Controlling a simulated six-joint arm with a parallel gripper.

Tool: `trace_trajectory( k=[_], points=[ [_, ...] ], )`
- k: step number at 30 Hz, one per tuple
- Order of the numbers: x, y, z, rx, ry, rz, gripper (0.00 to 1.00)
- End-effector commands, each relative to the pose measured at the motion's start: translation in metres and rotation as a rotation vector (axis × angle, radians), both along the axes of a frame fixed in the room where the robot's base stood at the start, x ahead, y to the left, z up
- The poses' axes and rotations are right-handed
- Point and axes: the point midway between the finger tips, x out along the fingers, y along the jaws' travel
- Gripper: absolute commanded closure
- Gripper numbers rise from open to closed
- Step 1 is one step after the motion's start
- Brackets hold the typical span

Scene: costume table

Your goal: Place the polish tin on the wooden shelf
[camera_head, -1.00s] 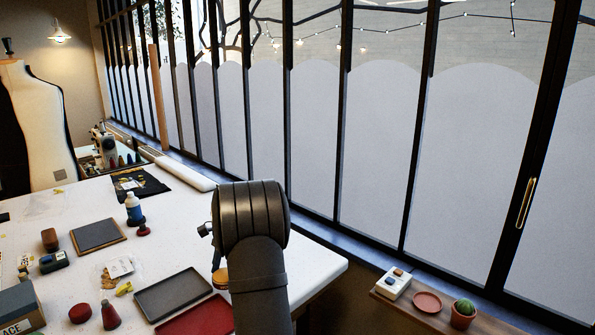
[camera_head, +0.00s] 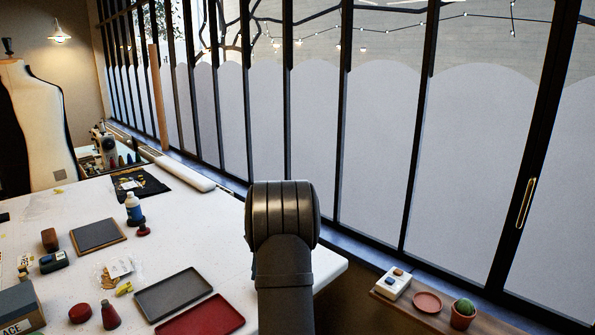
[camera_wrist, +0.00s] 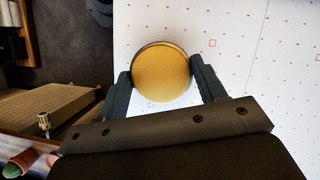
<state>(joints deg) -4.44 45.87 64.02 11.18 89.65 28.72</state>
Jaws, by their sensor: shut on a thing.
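The polish tin (camera_wrist: 161,73), round with a golden-yellow lid and a dark rim, sits between the fingers of my gripper (camera_wrist: 163,82) in the wrist view. My gripper is shut on it. White table surface shows beneath the tin. In the head view my arm hides the gripper and the tin. The wooden shelf (camera_head: 385,294) runs low along the window at the right, beyond the table's end. In the wrist view what looks like part of the shelf (camera_wrist: 15,148) shows at the lower left.
The shelf holds a box with small blocks (camera_head: 392,283), a terracotta saucer (camera_head: 427,302) and a potted cactus (camera_head: 463,313), with little bare board between them. A grey tray (camera_head: 174,293) and a red tray (camera_head: 205,319) lie on the table (camera_head: 200,235). The window wall stands behind the shelf.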

Motion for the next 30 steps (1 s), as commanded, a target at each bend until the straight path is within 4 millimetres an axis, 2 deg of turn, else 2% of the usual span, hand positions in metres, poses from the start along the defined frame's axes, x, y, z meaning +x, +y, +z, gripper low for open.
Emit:
trace_trajectory(
  k=[14,17,24,30],
  points=[
    [0.000,0.000,0.004,0.000,-0.001,-0.001,0.69],
    [0.001,0.000,0.019,0.001,-0.005,-0.001,0.69],
    [0.001,0.000,0.086,0.001,-0.006,-0.002,0.69],
    [0.001,0.000,0.127,0.002,-0.003,-0.001,0.69]
  ],
)
